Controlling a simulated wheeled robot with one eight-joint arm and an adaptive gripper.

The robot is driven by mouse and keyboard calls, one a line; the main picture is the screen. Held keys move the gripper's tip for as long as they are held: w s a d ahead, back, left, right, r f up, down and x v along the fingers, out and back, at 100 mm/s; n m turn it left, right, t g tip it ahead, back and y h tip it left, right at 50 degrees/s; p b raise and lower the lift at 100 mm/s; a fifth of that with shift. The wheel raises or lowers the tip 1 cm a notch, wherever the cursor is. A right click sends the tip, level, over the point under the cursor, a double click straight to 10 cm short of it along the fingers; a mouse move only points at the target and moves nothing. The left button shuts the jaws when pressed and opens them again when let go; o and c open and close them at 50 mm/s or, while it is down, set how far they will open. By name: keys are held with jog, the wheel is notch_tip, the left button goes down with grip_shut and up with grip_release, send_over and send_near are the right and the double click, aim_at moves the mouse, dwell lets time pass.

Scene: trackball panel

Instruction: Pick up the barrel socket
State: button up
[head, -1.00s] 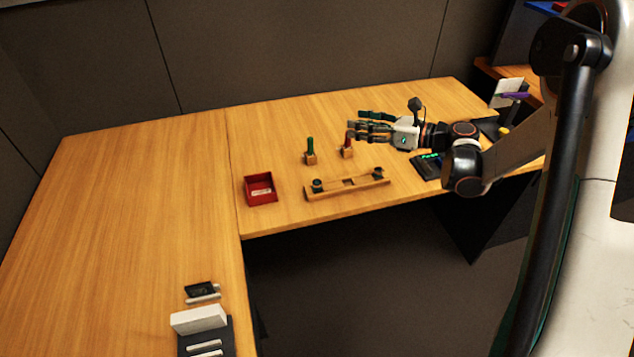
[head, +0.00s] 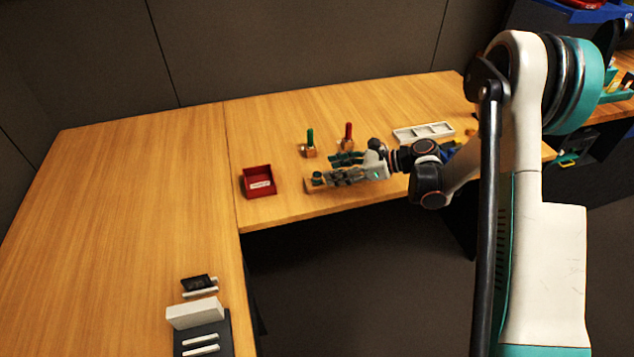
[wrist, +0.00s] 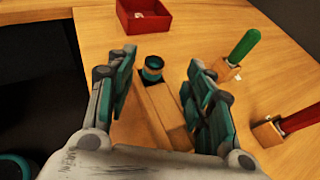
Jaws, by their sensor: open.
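The barrel socket appears to be the short dark cylinder with a teal band (wrist: 153,69), standing upright on the far end of a wooden rail (wrist: 160,115) in the wrist view. In the head view it shows small and dark (head: 317,176) at the rail's left end. My gripper (head: 330,169) is over the rail, with its fingers pointing left toward the cylinder. In the wrist view its fingers (wrist: 163,66) are spread on either side of the rail. The cylinder shows between and just beyond the fingertips, with nothing held. My gripper hides most of the rail in the head view.
A red open box (head: 258,181) stands left of the rail. Green-handled (head: 310,138) and red-handled (head: 348,134) tools stand in wooden blocks behind it. A white compartment tray (head: 424,133) lies at the back right. The desk's front edge runs close to the rail.

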aim_at(314, 174)
jog(key=x, duration=0.1)
jog(key=b+x, duration=0.1)
jog(key=x, duration=0.1)
jog(key=b+x, duration=0.1)
jog(key=x, duration=0.1)
jog(key=shift+s+a+f, duration=0.1)
jog(key=shift+s+f, duration=0.15)
jog(key=shift+s, duration=0.05)
jog(key=shift+r, duration=0.1)
jog(key=c, duration=1.1)
